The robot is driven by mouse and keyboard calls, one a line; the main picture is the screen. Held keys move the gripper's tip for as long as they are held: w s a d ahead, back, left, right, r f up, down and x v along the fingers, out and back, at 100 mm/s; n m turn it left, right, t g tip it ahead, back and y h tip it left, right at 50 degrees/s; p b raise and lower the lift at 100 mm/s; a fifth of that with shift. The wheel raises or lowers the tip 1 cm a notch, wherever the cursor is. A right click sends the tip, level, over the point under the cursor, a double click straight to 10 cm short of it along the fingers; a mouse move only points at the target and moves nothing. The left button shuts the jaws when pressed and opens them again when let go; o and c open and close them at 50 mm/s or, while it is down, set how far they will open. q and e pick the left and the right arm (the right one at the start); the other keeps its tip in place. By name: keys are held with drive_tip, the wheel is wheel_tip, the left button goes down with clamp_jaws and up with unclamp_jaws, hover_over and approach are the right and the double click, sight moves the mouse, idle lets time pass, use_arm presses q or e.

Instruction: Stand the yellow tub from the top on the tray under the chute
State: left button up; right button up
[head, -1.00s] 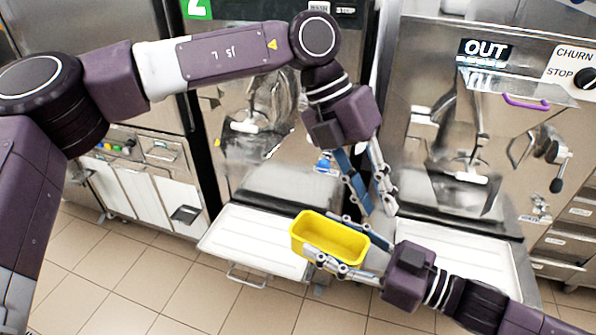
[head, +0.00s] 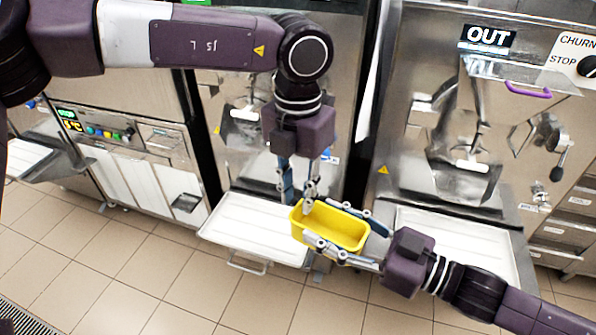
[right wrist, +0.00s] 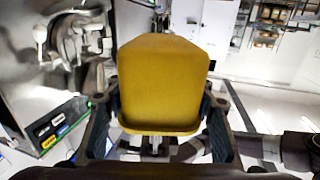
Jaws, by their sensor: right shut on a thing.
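The yellow tub (head: 345,236) is held level and open side up in the head view, and it looks empty. My right gripper (head: 340,237) is shut on it, one finger along each long side. In the right wrist view the tub (right wrist: 162,85) fills the space between the fingers. My left gripper (head: 298,203) points down at the tub's left end, its fingers apart; whether it touches the rim I cannot tell. A white tray (head: 225,228) lies left of the tub under the middle machine. Another white tray (head: 455,245) lies under the machine marked OUT, partly behind my right arm.
The middle machine's front (head: 235,150) is partly hidden by my left arm. The OUT machine (head: 425,60) has a purple handle (head: 527,90) and a lever. A control panel (head: 105,130) stands at left. Both trays look bare where visible. Tiled floor is clear in front.

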sight(299, 207)
use_arm(q)
drive_tip(key=shift+f, duration=2.05)
drive_tip(key=shift+c, duration=0.2)
clamp_jaws()
use_arm(e)
drive_tip(key=o, duration=1.2)
